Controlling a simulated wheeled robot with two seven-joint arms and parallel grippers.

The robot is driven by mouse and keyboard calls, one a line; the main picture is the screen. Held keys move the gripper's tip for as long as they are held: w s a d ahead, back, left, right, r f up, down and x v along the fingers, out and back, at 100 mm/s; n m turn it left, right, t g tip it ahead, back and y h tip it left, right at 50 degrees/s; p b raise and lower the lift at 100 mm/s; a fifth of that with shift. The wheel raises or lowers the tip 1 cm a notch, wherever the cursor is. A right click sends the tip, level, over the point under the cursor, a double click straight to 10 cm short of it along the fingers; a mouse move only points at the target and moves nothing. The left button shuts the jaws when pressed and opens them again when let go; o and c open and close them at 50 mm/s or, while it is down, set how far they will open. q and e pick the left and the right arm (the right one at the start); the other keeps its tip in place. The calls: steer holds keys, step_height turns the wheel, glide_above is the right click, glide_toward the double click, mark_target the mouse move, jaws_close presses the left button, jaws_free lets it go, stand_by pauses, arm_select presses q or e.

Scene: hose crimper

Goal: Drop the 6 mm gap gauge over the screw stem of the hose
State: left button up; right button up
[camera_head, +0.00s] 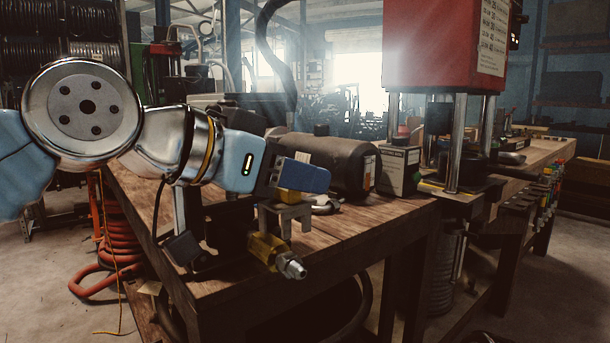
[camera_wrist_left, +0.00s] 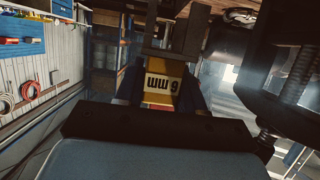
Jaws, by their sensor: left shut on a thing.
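The 6 mm gap gauge is a grey metal fork (camera_head: 286,213) with a yellow block on top. My left gripper (camera_head: 298,184) is shut on the yellow block, between blue fingers. In the left wrist view, the gauge's yellow face with an upside-down "6 mm" label (camera_wrist_left: 160,85) shows between the fingers. The fork's legs point down. Just below them is a yellow hose fitting (camera_head: 266,250) with a silver screw stem and nut end (camera_head: 292,268) at the table's front edge. I cannot tell whether the legs straddle the stem or stay above it. My right gripper is out of view.
The wooden bench (camera_head: 330,237) carries a dark cylindrical motor (camera_head: 325,162) and a small labelled box (camera_head: 400,170) behind the gripper. A red press (camera_head: 440,45) on steel posts stands to the right.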

mark_target(280, 195)
arm_select(q)
steer(key=f, duration=0.1)
steer(key=w+a+f+b, duration=0.1)
steer(key=w+f+b, duration=0.1)
steer(key=shift+w+a, duration=0.15)
steer(key=shift+a, duration=0.2)
steer(key=shift+f+b, duration=1.2)
steer(key=shift+b, duration=0.1)
steer(key=shift+f, duration=0.2)
steer(key=o, duration=1.2)
